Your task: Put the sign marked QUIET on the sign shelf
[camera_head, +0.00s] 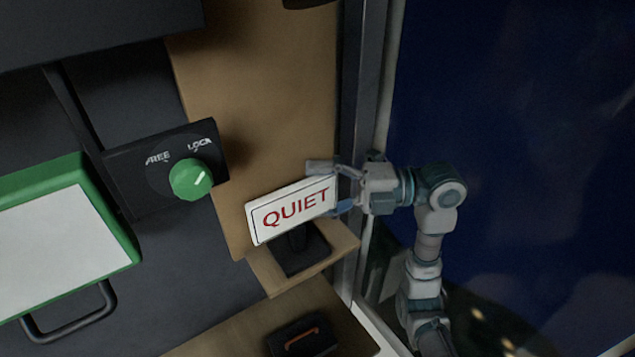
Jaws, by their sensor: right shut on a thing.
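The white sign marked QUIET (291,210) in red letters is in the middle of the head view, tilted with its right end higher. My right gripper (338,187) is shut on the sign's right end, coming from the right. The sign is over a small wooden shelf (338,246), the likely sign shelf. A dark stand or base (298,250) shows below the sign on that shelf. The sign hides part of it, so I cannot tell whether the sign rests on it. My left gripper is not in view.
A black panel with a green knob (190,179) marked FREE and LOCK is at the left. A green-framed white board (60,240) and a dark handle (75,318) are farther left. A black item with an orange stripe (302,338) lies on a lower wooden surface. A dark post stands behind my gripper.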

